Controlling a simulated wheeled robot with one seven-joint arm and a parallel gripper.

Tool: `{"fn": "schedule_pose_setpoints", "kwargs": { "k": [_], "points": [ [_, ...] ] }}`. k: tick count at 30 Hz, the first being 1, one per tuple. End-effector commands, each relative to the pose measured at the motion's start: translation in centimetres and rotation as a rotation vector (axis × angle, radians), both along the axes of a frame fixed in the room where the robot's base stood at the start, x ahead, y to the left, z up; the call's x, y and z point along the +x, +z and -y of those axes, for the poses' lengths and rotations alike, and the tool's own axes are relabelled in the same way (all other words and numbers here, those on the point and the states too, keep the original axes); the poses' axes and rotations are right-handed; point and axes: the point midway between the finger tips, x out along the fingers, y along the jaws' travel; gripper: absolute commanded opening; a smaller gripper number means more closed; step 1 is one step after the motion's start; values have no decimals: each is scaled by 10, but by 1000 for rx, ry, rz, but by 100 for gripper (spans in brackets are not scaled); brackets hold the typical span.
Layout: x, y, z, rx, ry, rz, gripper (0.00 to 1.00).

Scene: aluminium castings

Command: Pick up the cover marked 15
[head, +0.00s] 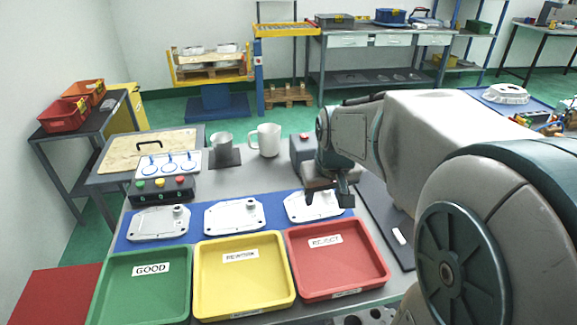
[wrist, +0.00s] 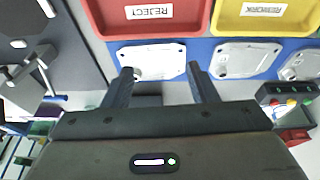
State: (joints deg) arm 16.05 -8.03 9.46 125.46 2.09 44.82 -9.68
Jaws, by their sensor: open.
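Three light grey metal covers lie in a row on a blue mat (head: 194,222) in the head view: a left cover (head: 152,224), a middle cover (head: 228,217) and a right cover (head: 300,209). No number can be read on any of them. My gripper (head: 326,201) is open and empty, above the right cover and partly hiding it. In the wrist view my gripper (wrist: 163,80) has its two fingers spread around the near part of the cover in front of the reject tray (wrist: 152,61). The neighbouring middle cover (wrist: 243,60) shows beside it.
Green GOOD (head: 105,312), yellow REWORK (head: 203,307) and red REJECT (head: 378,281) trays stand along the front of the covers. Behind are a button box (head: 146,193), a metal cup (head: 222,143), a white mug (head: 266,140) and a box with a red button (head: 301,146).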

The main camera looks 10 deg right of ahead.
Motion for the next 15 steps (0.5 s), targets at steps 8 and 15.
{"fn": "schedule_pose_setpoints", "kwargs": {
  "k": [8,15],
  "points": [
    [96,-22,55,29,17,54,53],
    [126,-33,79,46,19,83,53]
  ]
}}
